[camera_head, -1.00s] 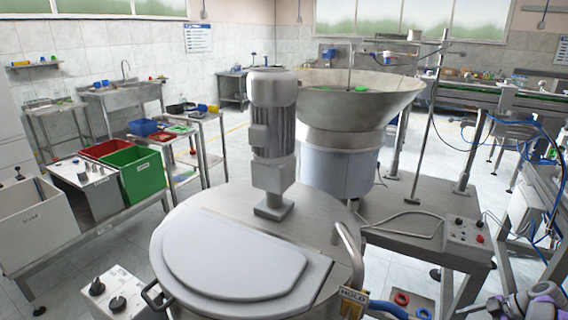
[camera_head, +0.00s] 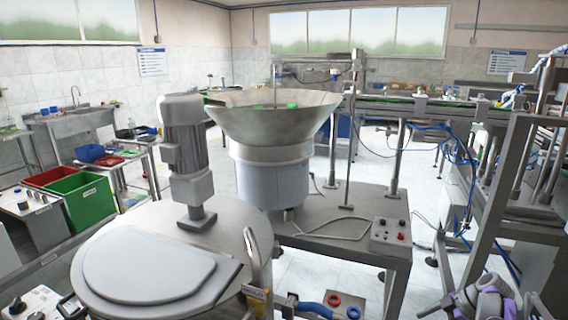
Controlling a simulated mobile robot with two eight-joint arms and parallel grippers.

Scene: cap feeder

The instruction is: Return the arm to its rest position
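Part of my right arm (camera_head: 485,299), grey, white and purple, shows at the bottom right edge in the head view. It is low and in front of the machine frames. Its fingers cannot be made out clearly, and I see nothing clearly held. My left arm and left gripper are not in view. The large metal cap feeder bowl (camera_head: 275,122) stands at the centre on a pale cylindrical base, with some green pieces inside it.
A round metal hopper (camera_head: 110,285) with a pale lid and a grey motor (camera_head: 185,150) stands front left. A steel table with a control box (camera_head: 390,236) is right of centre. A tall machine frame (camera_head: 490,200) crowds the right. Red (camera_head: 50,176) and green (camera_head: 82,197) bins stand left.

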